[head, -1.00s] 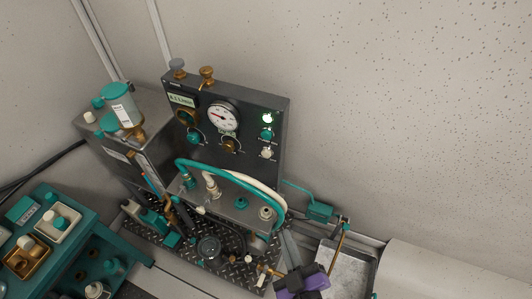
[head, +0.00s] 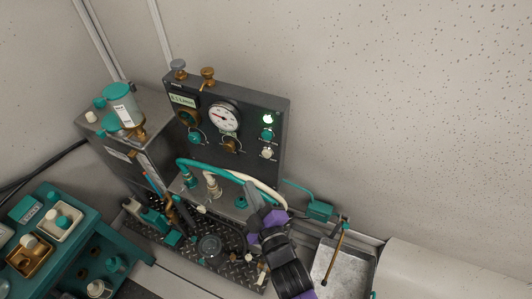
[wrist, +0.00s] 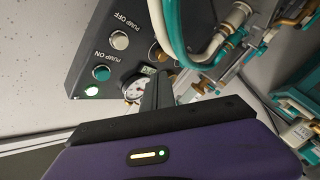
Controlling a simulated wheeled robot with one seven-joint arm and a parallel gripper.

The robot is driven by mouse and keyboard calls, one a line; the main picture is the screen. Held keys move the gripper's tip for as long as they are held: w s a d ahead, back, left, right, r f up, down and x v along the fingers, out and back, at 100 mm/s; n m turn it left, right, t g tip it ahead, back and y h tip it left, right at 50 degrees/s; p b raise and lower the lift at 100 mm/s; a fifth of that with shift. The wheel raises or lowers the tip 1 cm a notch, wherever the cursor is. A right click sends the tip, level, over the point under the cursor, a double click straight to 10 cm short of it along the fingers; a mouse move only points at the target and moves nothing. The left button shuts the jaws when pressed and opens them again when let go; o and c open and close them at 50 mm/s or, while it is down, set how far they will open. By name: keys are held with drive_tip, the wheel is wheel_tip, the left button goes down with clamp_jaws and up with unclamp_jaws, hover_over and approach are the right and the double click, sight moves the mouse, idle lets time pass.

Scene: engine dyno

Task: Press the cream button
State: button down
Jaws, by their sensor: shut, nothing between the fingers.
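The cream button (head: 267,153) is the lowest control on the right side of the dark upright panel. In the wrist view it is the pale round button (wrist: 120,40) beside the words PUMP OFF. A teal button (head: 267,134) sits just above it, marked PUMP ON in the wrist view (wrist: 101,73). My gripper (head: 252,190) is shut and empty, below and a little left of the cream button in the head view. Its closed fingers also show in the wrist view (wrist: 160,74), apart from the button in the picture. The button is unobstructed in both views.
A lit green lamp (head: 267,118) is above the teal button. A gauge (head: 224,117) is to the left. Teal and cream hoses (head: 215,165) arch in front of the panel's lower part, close to my gripper. A grey tray (head: 338,275) stands at right.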

sight(267, 153)
drive_tip(key=w+d+p, duration=0.3)
drive_tip(key=w+p, duration=0.4)
drive_tip(key=w, duration=0.1)
drive_tip(key=shift+w+r, duration=0.1)
idle(2.2)
drive_tip(key=shift+w+d, duration=0.1)
drive_tip(key=shift+w, duration=0.15)
drive_tip(key=shift+w+d, duration=0.15)
drive_tip(key=shift+w, duration=0.3)
idle(0.8)
idle(0.3)
drive_tip(key=shift+s+a, duration=0.3)
drive_tip(key=shift+s, duration=0.55)
